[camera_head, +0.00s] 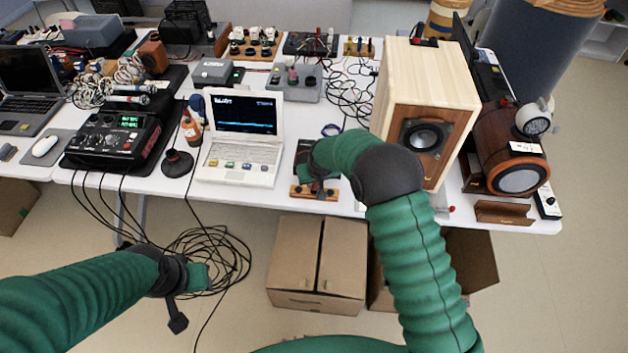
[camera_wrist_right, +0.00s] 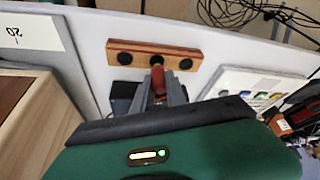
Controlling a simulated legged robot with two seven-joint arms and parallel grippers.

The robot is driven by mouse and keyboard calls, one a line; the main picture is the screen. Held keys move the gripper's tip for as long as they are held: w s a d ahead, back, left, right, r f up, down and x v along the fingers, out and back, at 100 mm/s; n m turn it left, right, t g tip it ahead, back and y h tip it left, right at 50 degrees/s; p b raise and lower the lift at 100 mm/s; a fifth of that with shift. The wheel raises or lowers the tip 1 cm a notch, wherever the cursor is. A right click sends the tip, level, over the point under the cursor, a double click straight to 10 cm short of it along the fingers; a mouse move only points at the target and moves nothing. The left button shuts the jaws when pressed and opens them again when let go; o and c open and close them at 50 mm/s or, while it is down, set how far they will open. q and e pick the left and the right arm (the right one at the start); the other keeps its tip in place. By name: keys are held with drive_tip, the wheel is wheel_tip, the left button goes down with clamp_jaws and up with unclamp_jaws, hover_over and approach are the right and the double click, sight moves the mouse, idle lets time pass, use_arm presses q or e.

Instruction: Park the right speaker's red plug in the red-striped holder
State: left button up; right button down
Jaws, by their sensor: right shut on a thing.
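My right gripper (camera_head: 318,180) is over the front edge of the table, above a small wooden holder (camera_head: 302,194). In the right wrist view this holder (camera_wrist_right: 112,48) is an orange-brown bar with reddish edging and dark round spots near its ends. My right gripper (camera_wrist_right: 160,92) is shut on the red plug (camera_wrist_right: 158,82), whose tip points at the middle of the bar. I cannot tell whether the tip is in the holder or just short of it. A light wooden speaker (camera_head: 412,85) stands to the right. My left gripper (camera_head: 180,300) hangs low at left, its jaws unclear.
A white laptop (camera_head: 240,155) stands left of the holder. A brown rounded speaker (camera_head: 495,150) is at the table's right end. Cardboard boxes (camera_head: 318,262) and coiled black cables (camera_head: 215,255) lie on the floor. Thin cables (camera_head: 350,92) cover the table behind the gripper.

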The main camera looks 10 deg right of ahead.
drive_tip(key=shift+f+b, duration=0.55)
drive_tip(key=shift+f, duration=0.35)
drive_tip(key=c, duration=1.3)
unclamp_jaws()
drive_tip(key=shift+r, duration=0.1)
drive_tip(key=shift+r+p, duration=2.75)
drive_tip(key=shift+r, duration=1)
